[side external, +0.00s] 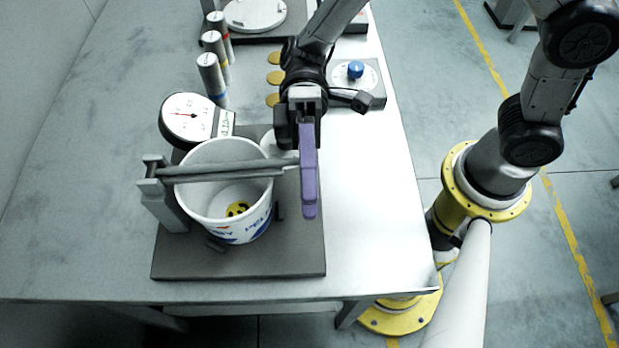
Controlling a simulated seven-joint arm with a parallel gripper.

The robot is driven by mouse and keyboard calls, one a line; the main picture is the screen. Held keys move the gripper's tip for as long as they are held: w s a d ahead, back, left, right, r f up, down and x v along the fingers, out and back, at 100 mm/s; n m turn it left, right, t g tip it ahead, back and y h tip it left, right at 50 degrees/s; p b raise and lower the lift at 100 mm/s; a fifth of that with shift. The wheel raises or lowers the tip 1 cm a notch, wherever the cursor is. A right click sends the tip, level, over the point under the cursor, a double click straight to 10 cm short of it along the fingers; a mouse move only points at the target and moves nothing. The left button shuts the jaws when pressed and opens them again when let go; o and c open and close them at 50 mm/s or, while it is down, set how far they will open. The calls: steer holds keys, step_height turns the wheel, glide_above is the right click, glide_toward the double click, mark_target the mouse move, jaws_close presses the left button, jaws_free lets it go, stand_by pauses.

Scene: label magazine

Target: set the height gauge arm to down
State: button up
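The height gauge arm (225,171) is a grey bar hinged on a grey post (160,200) at the left. It lies nearly level across the mouth of a white tub (226,205) with printed marks on its side. A round white dial (188,115) with a red needle stands behind the tub. My gripper (309,205), with a long purple finger pointing down, is at the bar's right end. The purple finger meets or overlaps that end in the picture; contact cannot be told. The second finger is not clearly visible, so its opening is unclear.
The tub stands on a dark base plate (240,262) near the table's front edge. A yellow and black piece (237,208) shows at the tub. Several grey cylinders (211,75) stand behind. A blue-knobbed box (356,72) is at back right. The table (80,220) is clear at left.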

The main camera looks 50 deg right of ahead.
steer(key=shift+o, duration=0.8)
steer(key=v, duration=1.3)
steer(key=shift+w+d, duration=0.25)
steer(key=shift+d, duration=0.05)
steer(key=shift+r, duration=0.15)
steer(key=s+d+r+t+h, duration=0.5)
steer(key=s+d+r+t, duration=0.25)
steer(key=s, duration=0.25)
steer(key=d+f+m+t+h, duration=0.2)
steer(key=d+m+t+h, duration=0.2)
steer(key=d, duration=0.3)
steer(key=d+f+m+t+h, duration=0.2)
steer(key=d+m+t+h, duration=0.1)
steer(key=d+t, duration=0.4)
steer(key=shift+d+f+m+h, duration=0.2)
steer(key=shift+f+m+h, duration=0.2)
steer(key=shift+m, duration=0.5)
